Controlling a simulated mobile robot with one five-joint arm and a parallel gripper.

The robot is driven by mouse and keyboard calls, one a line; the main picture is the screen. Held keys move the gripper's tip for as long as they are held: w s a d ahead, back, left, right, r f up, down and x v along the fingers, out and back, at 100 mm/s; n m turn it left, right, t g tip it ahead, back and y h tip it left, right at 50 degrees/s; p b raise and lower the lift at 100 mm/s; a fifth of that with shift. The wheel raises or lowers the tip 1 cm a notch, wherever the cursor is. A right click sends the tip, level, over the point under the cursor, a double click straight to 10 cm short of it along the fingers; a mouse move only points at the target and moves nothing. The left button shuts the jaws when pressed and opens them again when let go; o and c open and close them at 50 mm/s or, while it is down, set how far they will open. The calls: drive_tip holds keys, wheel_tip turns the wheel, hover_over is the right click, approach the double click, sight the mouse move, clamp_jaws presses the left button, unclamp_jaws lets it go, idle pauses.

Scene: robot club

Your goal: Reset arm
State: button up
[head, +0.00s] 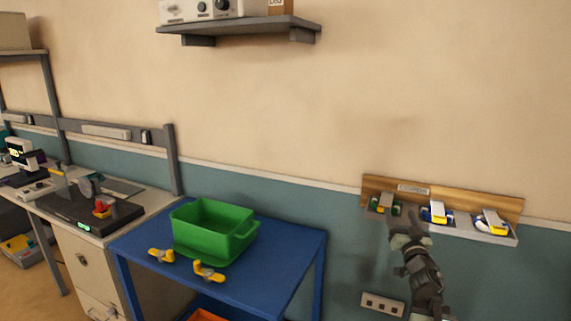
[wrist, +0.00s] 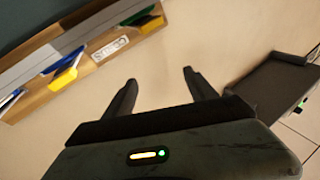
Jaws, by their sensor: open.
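My arm rises at the lower right of the head view. My gripper (head: 408,228) is at its top, in front of a wooden wall rack that holds several clamps. In the wrist view my gripper (wrist: 160,92) is open, its two dark fingers spread with nothing between them. The wooden rack (head: 455,198) is on the wall behind it, and it also shows at the upper left of the wrist view (wrist: 40,100). I cannot tell from the head view how far the fingers are from the rack.
A blue table (head: 290,252) bears a green bin (head: 212,228) and two yellow clamps, one (head: 161,255) left of the other (head: 208,271). A workbench (head: 150,197) with devices stands at the left. A grey shelf (head: 240,26) is high on the wall. A socket plate (head: 382,304) is below the rack.

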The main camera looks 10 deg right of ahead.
drive_tip(key=w+a+f+m+g+p, duration=0.25)
drive_tip(key=w+a, duration=0.25)
drive_tip(key=a, duration=0.8)
drive_tip(key=s+a+f+n+g+p, duration=0.1)
drive_tip(key=s+a+f+g, duration=0.2)
drive_tip(key=a+f+g, duration=0.6)
drive_tip(key=s+a+f+n+g+y, duration=0.2)
drive_tip(key=s+a+f+g, duration=0.2)
drive_tip(key=s, duration=0.5)
drive_tip(key=s+a+f+n+g+y, duration=0.2)
drive_tip(key=s+a+f+n+g, duration=0.1)
drive_tip(key=s+f, duration=0.6)
drive_tip(key=shift+s+a+n+g, duration=0.35)
drive_tip(key=shift+s+a+g, duration=0.25)
drive_tip(key=shift+a+g, duration=0.3)
